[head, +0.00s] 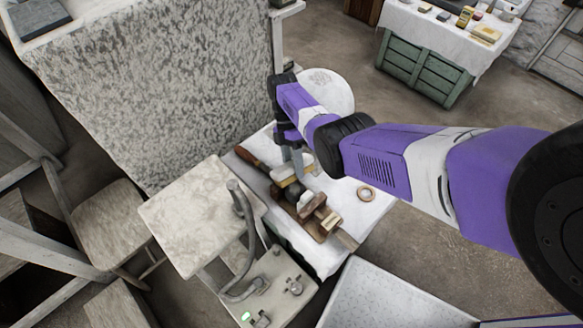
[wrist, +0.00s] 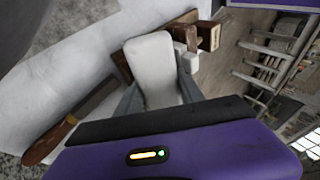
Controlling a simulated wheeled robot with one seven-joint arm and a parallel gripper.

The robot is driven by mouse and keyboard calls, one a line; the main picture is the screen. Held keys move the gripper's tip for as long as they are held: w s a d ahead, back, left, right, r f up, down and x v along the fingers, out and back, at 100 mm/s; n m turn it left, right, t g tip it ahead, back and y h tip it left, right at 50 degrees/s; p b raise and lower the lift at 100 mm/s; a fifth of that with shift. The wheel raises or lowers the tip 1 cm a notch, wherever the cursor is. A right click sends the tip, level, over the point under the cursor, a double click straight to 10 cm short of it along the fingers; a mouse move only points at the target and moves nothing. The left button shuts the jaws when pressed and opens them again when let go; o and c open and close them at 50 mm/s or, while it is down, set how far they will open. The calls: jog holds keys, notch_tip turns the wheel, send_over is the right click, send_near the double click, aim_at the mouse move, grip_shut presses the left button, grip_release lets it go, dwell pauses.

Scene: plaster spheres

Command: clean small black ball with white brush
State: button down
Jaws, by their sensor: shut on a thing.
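My gripper (head: 293,162) is over the small white-covered table (head: 345,215), pointing down. It is shut on a pale block-like thing, which looks like the white brush (head: 292,174), with a tan lower part. In the wrist view, the brush's white top (wrist: 152,62) sits between the two grey fingers. Just below it, a wooden clamp-like holder (head: 325,228) lies on the table. A small rounded grey-white thing (head: 304,199) sits in or against the holder. I cannot tell whether this is the ball, or whether the brush touches it.
A wooden-handled tool (head: 248,157) lies at the table's left edge, and its handle shows in the wrist view (wrist: 48,142). A speckled stone block (head: 150,90) stands behind left; a grey stand (head: 200,215) is close left.

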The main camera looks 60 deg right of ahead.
aim_at(283, 167)
jog(key=shift+w+a+r+p, duration=0.1)
jog(key=shift+w+a+p, duration=0.15)
jog(key=shift+a, duration=0.35)
jog(key=shift+w+a+p, duration=0.25)
jog(key=shift+a+p, duration=0.05)
jog(key=shift+a, duration=0.25)
jog(key=shift+w+a+r+p, duration=0.1)
jog(key=shift+w+a+p, duration=0.15)
jog(key=shift+a, duration=0.35)
jog(key=shift+s+f, duration=0.25)
jog(key=shift+f, duration=0.15)
jog(key=shift+d, duration=0.1)
jog(key=shift+s+d+f+b, duration=0.2)
jog(key=shift+s+d+b, duration=0.15)
jog(key=shift+d, duration=0.25)
jog(key=shift+s+d+f+b, duration=0.15)
jog(key=shift+s+d+b, duration=0.2)
jog(key=shift+d, duration=0.25)
jog(key=shift+s+d, duration=0.25)
jog(key=shift+d, duration=0.45)
jog(key=shift+w+a+r+p, duration=0.15)
jog(key=shift+w+a+p, duration=0.15)
jog(key=shift+a, duration=0.4)
jog(key=shift+w+a+r+p, duration=0.15)
jog(key=shift+w+a, duration=0.25)
jog(key=shift+a, duration=0.35)
jog(key=shift+w+a+r+p, duration=0.15)
jog(key=shift+w+a+p, duration=0.15)
jog(key=shift+a, duration=0.4)
jog(key=shift+w, duration=0.1)
